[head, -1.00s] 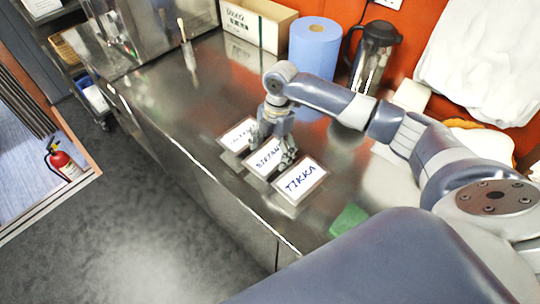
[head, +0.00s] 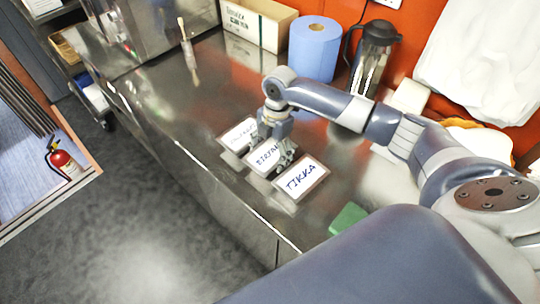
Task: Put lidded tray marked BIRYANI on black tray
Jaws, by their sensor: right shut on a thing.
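The lidded tray marked BIRYANI (head: 262,158) is the middle one of a row of three on the steel counter; its label is partly covered. My right gripper (head: 275,148) is over this tray, pointing down, and shut on it. Whether the tray is clear of the counter cannot be told. My left gripper is not in view. I see no black tray in this view.
A tray marked TIKKA (head: 302,180) is close on the right, and another white-labelled tray (head: 238,134) is close on the left. A green item (head: 346,219) lies near the front edge. A blue paper roll (head: 315,48), a dark jug (head: 374,55) and a cardboard box (head: 256,22) stand behind.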

